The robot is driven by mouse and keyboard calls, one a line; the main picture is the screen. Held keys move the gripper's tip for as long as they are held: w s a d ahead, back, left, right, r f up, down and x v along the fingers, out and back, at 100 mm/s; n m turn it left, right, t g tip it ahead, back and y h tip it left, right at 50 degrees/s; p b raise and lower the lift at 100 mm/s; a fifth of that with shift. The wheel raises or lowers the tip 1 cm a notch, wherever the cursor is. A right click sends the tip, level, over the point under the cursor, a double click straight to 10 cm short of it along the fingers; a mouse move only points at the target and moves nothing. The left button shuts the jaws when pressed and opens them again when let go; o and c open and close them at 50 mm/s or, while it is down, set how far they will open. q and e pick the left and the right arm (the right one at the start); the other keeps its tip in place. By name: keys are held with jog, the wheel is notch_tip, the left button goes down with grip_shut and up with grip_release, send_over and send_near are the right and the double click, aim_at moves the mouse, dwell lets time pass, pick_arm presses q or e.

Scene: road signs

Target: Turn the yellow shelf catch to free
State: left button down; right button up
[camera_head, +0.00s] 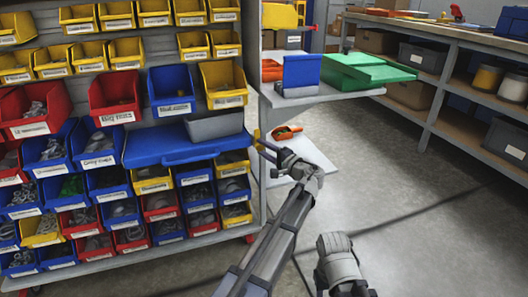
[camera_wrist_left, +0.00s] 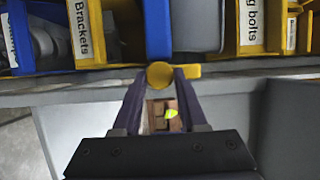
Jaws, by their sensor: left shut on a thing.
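The yellow shelf catch (camera_wrist_left: 160,75) has a round knob and a short lever that points right in the left wrist view. In the head view it is a small yellow spot (camera_head: 257,134) at the rack's right upright. My left gripper (camera_wrist_left: 161,78) is shut on it, one dark finger at each side of the round knob. In the head view my left gripper (camera_head: 265,146) reaches in at the rack's right edge, its fingertips small and partly hidden.
A rack of yellow, red and blue bins (camera_head: 115,95) fills the left. A flat blue case (camera_head: 180,146) projects from it, close to my left gripper. Behind, a grey cart (camera_head: 330,95) carries a green box (camera_head: 365,70). Open floor (camera_head: 410,200) lies to the right.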

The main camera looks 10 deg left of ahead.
dwell(0.3)
pick_arm(q)
jog(key=shift+c, duration=2.4)
grip_release()
jog(key=v, duration=0.7)
jog(key=shift+s+d, duration=0.25)
jog(key=shift+d, duration=0.05)
jog(key=shift+f, duration=0.1)
